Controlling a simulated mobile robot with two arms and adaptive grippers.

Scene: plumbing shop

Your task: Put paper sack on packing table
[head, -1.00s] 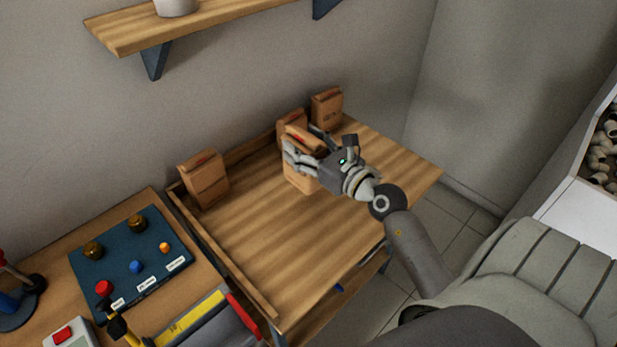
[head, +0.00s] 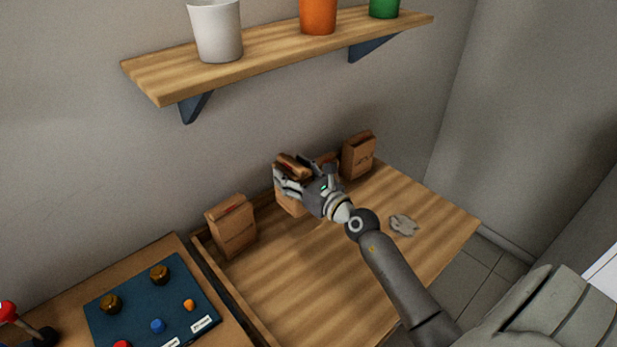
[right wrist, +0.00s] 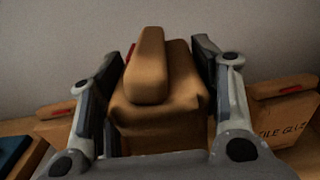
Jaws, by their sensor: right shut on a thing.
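A brown paper sack (head: 289,201) with a folded top is in the grip of my right gripper (head: 300,178), at the back of the wooden packing table (head: 310,275). In the right wrist view the sack (right wrist: 158,105) fills the space between the two fingers. Its base looks at or close to the tabletop; I cannot tell if it touches. Other similar sacks stand along the back: one to the left (head: 232,230), one at the right (head: 358,157), and one mostly hidden behind my gripper (head: 327,165). My left gripper is out of view.
A crumpled grey cloth-like thing (head: 403,224) lies on the table's right part. A shelf (head: 275,45) with cups hangs above. A bench with a blue board (head: 135,310) adjoins on the left. The table's front middle is clear.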

